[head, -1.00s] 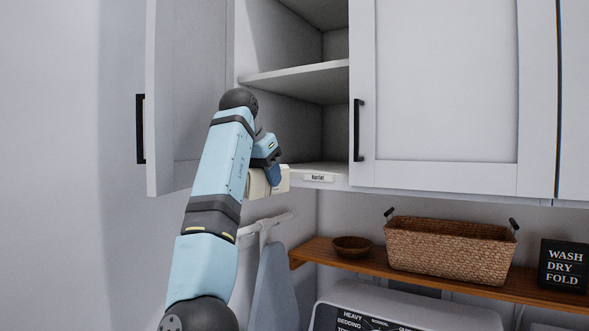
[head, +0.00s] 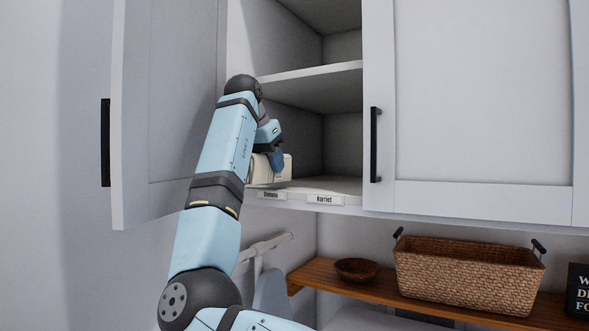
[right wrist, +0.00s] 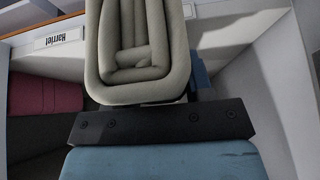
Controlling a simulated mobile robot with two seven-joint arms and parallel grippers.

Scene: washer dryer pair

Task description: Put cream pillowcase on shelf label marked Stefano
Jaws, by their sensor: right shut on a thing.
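The cream pillowcase (head: 281,171) is a folded, flat bundle at the left front of the cabinet's bottom shelf. My right gripper (head: 275,160) is shut on it. I cannot tell whether it touches the shelf. In the right wrist view, the pillowcase's rounded folds (right wrist: 138,50) fill the top middle, in front of my gripper (right wrist: 160,105). The bottom shelf's front edge (head: 345,210) bears a label reading Harriet (head: 325,199). A second label (head: 271,195), below the pillowcase, is too small to read surely. I see no label reading Stefano. My left gripper is out of view.
An open cabinet door (head: 165,120) stands left of my arm, and a closed door (head: 480,100) is at the right. A middle shelf (head: 315,75) is above my gripper. A pink folded cloth (right wrist: 45,97) shows in the right wrist view. A basket (head: 465,268) stands below.

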